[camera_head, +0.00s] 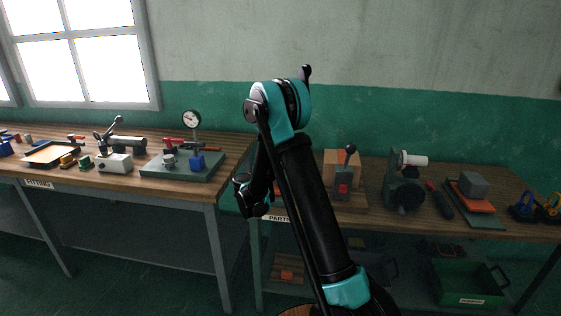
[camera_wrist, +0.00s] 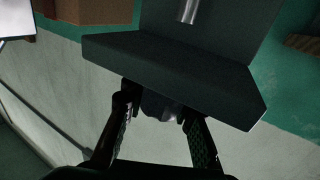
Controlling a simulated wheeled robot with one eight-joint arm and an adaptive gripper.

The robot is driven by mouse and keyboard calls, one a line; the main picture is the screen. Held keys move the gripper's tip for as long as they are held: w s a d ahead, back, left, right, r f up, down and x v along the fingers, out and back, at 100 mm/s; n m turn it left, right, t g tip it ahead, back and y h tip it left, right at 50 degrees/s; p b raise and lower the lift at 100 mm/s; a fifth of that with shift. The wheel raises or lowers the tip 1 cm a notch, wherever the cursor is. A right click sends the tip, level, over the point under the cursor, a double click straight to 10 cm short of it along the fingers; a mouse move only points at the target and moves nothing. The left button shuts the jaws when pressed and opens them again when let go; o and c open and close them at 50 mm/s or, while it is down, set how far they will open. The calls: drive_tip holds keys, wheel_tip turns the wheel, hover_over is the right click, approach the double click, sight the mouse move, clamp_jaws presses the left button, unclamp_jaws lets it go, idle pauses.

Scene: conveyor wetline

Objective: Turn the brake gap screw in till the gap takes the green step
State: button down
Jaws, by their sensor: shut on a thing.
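In the wrist view my gripper (camera_wrist: 157,108) has its two black fingers closed around a small dark grey rounded knob (camera_wrist: 160,103), which looks like the brake gap screw's head. The knob sits against the edge of a dark grey-green block (camera_wrist: 165,58), and its shank is hidden. A bright metal pin (camera_wrist: 188,10) shows on the block at the top. In the head view my arm stands in front of the right bench, and its fingertips and the screw cannot be made out. I cannot see the gap or a green step in either view.
The right bench (camera_head: 460,223) carries a wooden block with a red and black lever (camera_head: 343,185), a dark machine with a white roller (camera_head: 404,190) and a grey block on orange (camera_head: 473,187). The left bench (camera_head: 130,184) holds a dial gauge (camera_head: 191,119) and several tools.

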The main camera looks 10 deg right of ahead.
drive_tip(key=m+g+h, duration=0.1)
drive_tip(key=g, duration=0.1)
drive_tip(key=m+g+h, duration=0.1)
drive_tip(key=m+g, duration=0.1)
drive_tip(key=s+m+g+h, duration=0.1)
drive_tip(key=g+h, duration=0.1)
drive_tip(key=shift+d+m, duration=0.3)
drive_tip(key=shift+d, duration=0.1)
drive_tip(key=shift+s+d+m+g+h, duration=0.1)
drive_tip(key=shift+s+m+g+h, duration=0.15)
drive_tip(key=shift+m+g, duration=0.65)
drive_tip(key=shift+s+d+m+g+h, duration=0.1)
drive_tip(key=shift+s+m+g+h, duration=0.3)
drive_tip(key=shift+g, duration=0.85)
drive_tip(key=shift+s+m+g+h, duration=0.1)
drive_tip(key=shift+m+g, duration=0.7)
drive_tip(key=shift+g, duration=0.25)
drive_tip(key=c, duration=1.2)
unclamp_jaws()
drive_tip(key=a, duration=0.7)
drive_tip(key=shift+s+a, duration=0.1)
drive_tip(key=shift+a, duration=0.1)
